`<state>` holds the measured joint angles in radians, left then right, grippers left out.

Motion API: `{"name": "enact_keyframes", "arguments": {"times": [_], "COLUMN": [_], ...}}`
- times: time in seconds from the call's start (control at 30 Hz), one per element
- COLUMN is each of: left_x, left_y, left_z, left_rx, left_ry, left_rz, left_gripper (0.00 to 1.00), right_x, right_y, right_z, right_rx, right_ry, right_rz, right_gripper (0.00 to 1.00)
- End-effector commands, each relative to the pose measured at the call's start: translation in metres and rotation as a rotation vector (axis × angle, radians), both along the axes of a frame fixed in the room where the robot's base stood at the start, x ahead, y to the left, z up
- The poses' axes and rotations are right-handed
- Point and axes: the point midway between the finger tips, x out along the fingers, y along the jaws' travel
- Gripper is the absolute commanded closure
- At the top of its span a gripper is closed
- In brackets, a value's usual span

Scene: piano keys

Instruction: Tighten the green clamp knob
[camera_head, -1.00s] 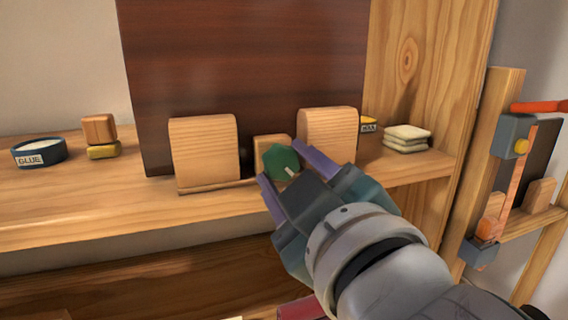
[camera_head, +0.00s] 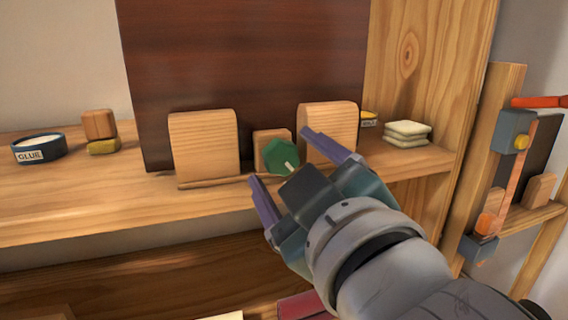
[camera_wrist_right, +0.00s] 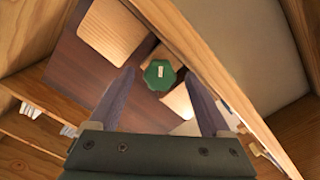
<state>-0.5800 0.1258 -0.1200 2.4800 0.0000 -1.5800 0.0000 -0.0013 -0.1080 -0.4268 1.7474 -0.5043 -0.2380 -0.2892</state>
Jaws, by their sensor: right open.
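The green clamp knob (camera_head: 279,154) sits in front of a small wooden block (camera_head: 268,137) on the shelf, between two larger wooden blocks. It has a pale mark on its face. My right gripper (camera_head: 287,160) is open and empty, with its purple fingers pointing at the knob and spread to either side of it. In the right wrist view the knob (camera_wrist_right: 159,74) shows beyond the fingertips and between them, apart from both. My left gripper is not in view.
The left large block (camera_head: 204,147) and right large block (camera_head: 328,131) stand before a dark board (camera_head: 245,60). A glue tin (camera_head: 40,149) and small blocks are at left. Pale pads (camera_head: 407,133) lie at right. Another clamp (camera_head: 512,140) hangs on the far right.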

Motion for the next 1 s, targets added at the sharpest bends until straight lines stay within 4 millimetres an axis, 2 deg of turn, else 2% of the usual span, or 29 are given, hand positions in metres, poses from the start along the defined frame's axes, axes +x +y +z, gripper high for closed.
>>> {"name": "enact_keyframes", "arguments": {"times": [0.13, 0.23, 0.5, 0.7, 1.0], "left_x": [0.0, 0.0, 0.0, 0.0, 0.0], "left_y": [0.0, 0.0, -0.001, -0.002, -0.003], "left_z": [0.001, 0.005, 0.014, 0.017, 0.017], "left_rx": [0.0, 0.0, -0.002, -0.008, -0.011], "left_ry": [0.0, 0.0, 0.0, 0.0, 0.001], "left_rz": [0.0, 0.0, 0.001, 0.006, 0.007], "left_gripper": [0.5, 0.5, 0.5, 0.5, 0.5], "right_x": [-0.004, -0.014, -0.062, -0.087, -0.095], "right_y": [-0.001, -0.005, -0.02, -0.029, -0.031], "right_z": [0.0, 0.0, 0.0, 0.0, 0.0], "right_rx": [0.0, -0.001, -0.001, 0.0, 0.0], "right_ry": [0.001, 0.003, 0.005, 0.002, 0.0], "right_rz": [0.0, 0.0, 0.0, 0.0, 0.0], "right_gripper": [0.18, 0.18, 0.18, 0.18, 0.18]}}
